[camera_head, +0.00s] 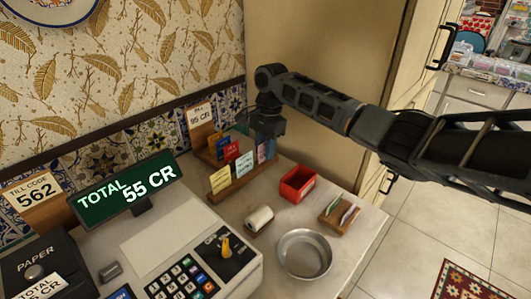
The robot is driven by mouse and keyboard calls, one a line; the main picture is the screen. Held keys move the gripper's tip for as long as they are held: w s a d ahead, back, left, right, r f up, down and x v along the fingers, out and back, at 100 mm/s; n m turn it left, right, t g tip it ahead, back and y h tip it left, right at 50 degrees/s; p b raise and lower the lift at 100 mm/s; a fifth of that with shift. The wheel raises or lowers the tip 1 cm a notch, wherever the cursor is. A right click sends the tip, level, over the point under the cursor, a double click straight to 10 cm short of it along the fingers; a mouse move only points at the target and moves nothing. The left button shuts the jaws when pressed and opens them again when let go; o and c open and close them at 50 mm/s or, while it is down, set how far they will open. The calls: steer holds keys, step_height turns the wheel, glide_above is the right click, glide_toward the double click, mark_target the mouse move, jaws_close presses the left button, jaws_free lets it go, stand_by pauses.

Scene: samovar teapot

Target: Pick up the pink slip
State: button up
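My gripper (266,138) points down at the right end of a stepped wooden card rack (236,187) on the counter. Its fingertips are small and dark here, and I cannot tell whether they are open or shut. The rack holds yellow, pale, red, blue and orange slips. Narrow bluish and pinkish slips (266,153) stand just below the gripper; whether it touches them is unclear. I cannot make out for certain which one is the pink slip. A small wooden holder (340,222) at the right also holds a few pale slips.
A red open box (297,184), a white roll (259,219) and a round metal dish (304,255) stand on the counter (345,252). A cash register (190,258) with a green display (125,200) fills the left. A tall cabinet (320,45) stands close behind my arm.

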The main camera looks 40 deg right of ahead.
jaws_close()
steer(key=shift+r, duration=0.15)
steer(key=shift+r, duration=0.2)
step_height(320, 180, up, 4)
steer(key=shift+f+b, duration=0.2)
steer(key=shift+b, duration=0.1)
steer(key=s+d+r+p, duration=0.5)
steer(key=s+d+r, duration=0.2)
steer(key=s+r, duration=0.2)
step_height(320, 180, up, 3)
steer(key=shift+f+p, duration=0.1)
steer(key=shift+p, duration=0.25)
stand_by(0.5)
steer(key=shift+s, duration=0.1)
